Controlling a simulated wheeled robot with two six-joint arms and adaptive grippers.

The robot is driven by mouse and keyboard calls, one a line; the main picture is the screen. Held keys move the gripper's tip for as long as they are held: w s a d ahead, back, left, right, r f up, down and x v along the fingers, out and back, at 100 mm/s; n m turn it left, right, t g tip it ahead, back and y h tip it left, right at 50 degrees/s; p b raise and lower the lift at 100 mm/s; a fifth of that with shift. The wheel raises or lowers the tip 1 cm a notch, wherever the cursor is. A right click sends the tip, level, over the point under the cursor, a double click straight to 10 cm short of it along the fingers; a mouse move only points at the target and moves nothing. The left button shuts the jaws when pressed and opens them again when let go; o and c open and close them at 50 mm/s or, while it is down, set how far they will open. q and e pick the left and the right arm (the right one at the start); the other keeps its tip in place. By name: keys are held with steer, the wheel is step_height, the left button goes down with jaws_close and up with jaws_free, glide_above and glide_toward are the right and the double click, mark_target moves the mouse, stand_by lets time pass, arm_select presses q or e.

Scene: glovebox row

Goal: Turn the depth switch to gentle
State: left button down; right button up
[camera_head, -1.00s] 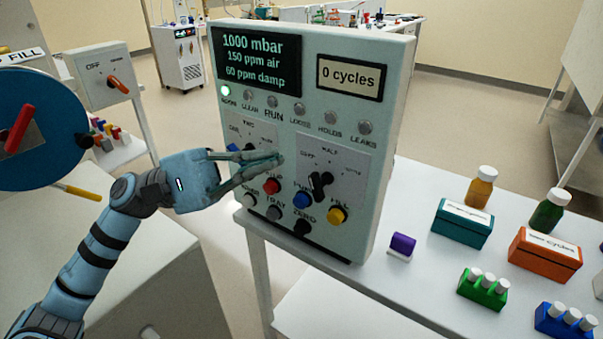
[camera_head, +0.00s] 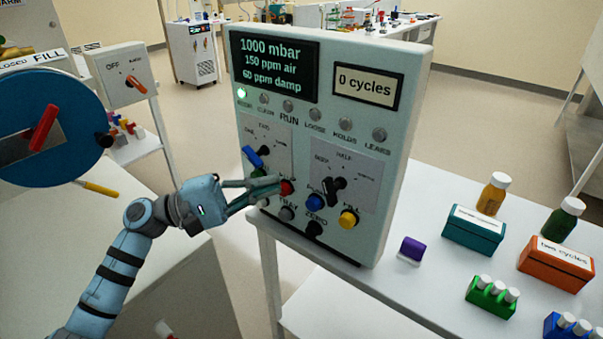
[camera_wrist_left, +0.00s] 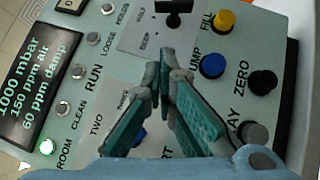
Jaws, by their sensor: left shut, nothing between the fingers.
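The black lever switch (camera_head: 335,188) sits on the right-hand white plate of the grey control box, under the label HALF. The small words on either side are too blurred to read surely, and I cannot tell which mark the lever points at. It also shows at the top edge of the left wrist view (camera_wrist_left: 173,12). My left gripper (camera_head: 280,187) is shut and empty. Its tips are in front of the box by the red button (camera_head: 287,188), left of and apart from the black switch; contact with the button is unclear. My right gripper is out of view.
A blue switch (camera_head: 253,157) is on the left plate. Blue (camera_head: 314,203), yellow (camera_head: 348,219), grey and black buttons line the lower panel. The box stands on a white table (camera_head: 400,290). Bottles and boxes are at right; a blue disc (camera_head: 75,130) is at left.

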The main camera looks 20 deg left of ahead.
mark_target(330, 192)
arm_select(q)
steer(key=d+p, duration=0.1)
steer(key=d, duration=0.1)
steer(key=d+r, duration=0.1)
steer(key=d, duration=0.1)
steer(key=d+r+p, duration=0.1)
steer(key=d, duration=0.1)
steer(key=shift+d+p, duration=0.3)
steer(key=shift+s+d+r+m+g+y+b, duration=0.15)
steer(key=shift+d+r+m+g+y+b, duration=0.15)
steer(key=shift+m+g+b, duration=0.15)
steer(key=shift+s+d+r+m+g+y+b, duration=0.1)
steer(key=shift+d+r+m+g+y+b, duration=0.15)
steer(key=shift+m+y+b, duration=0.35)
steer(key=shift+s+d+r+m+g+y+b, duration=0.1)
steer(key=shift+d+r+m+g+y+b, duration=0.1)
steer(key=shift+r+m+y+b, duration=0.35)
steer(key=shift+s+d+r+m+g+y+b, duration=0.1)
steer(key=shift+d+r+m+g+y+b, duration=0.2)
steer(key=shift+m+b, duration=0.45)
steer(key=shift+a+f, duration=0.1)
steer(key=shift+a, duration=0.05)
